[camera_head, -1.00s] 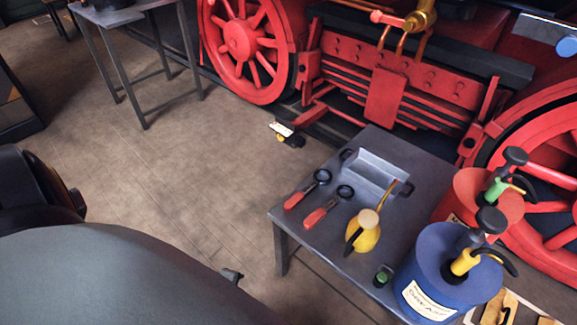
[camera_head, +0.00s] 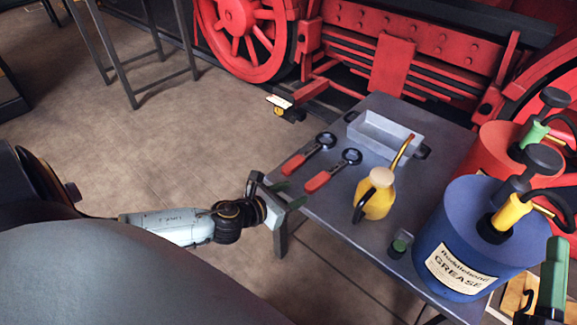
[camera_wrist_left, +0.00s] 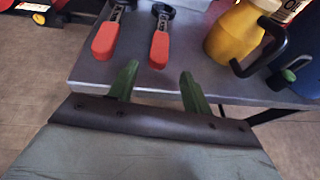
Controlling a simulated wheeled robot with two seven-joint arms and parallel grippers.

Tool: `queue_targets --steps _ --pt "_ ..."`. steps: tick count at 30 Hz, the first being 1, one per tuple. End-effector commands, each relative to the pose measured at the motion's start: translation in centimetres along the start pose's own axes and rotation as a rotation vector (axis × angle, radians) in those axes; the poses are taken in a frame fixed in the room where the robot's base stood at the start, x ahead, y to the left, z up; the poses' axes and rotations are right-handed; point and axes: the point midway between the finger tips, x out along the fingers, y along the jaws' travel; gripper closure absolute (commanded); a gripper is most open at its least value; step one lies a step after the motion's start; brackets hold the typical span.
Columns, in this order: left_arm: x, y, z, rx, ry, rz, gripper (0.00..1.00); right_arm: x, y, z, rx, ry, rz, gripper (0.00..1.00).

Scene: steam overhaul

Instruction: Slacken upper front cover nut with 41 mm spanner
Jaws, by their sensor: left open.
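Two spanners with red handles and dark ring-like heads lie side by side on the grey table (camera_head: 385,228): a left one (camera_head: 308,155) and a right one (camera_head: 332,170). Their sizes cannot be read. My left gripper (camera_head: 288,195) is open and empty at the table's near left edge, short of the handles. In the left wrist view its two green fingers (camera_wrist_left: 158,87) stand apart, with the red handle ends (camera_wrist_left: 104,42) and (camera_wrist_left: 159,50) just beyond. I cannot make out the cover nut.
A grey tray (camera_head: 385,137) and a yellow oil can (camera_head: 376,195) stand beyond and right of the spanners. A small green-topped jar (camera_head: 400,244), a blue grease drum (camera_head: 465,235) and a red drum (camera_head: 500,150) are further right. The red locomotive (camera_head: 400,60) stands behind.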

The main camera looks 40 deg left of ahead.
Motion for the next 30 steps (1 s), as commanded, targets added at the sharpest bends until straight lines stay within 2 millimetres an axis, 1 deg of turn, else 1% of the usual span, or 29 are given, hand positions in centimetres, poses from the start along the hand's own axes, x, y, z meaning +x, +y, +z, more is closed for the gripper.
queue_targets --steps 5,13,18,24,30 --pt "1.9 0.0 0.0 -0.001 -0.003 0.001 0.51 -0.1 -0.1 -0.7 0.001 0.073 -0.002 0.52" --pt "5.9 0.1 0.0 -0.003 -0.002 0.002 0.51 -0.7 -0.2 -2.3 0.001 0.245 -0.006 0.52" --pt "7.6 0.1 0.1 -0.004 0.000 0.003 0.51 -0.6 -0.2 -2.6 0.001 0.250 -0.006 0.52" --pt "8.6 0.1 0.0 -0.004 0.001 0.002 0.51 -0.7 -0.2 -2.6 0.001 0.259 -0.007 0.52" --pt "8.7 0.1 0.0 -0.004 0.001 0.001 0.51 -0.7 -0.2 -2.7 0.001 0.260 -0.007 0.52"
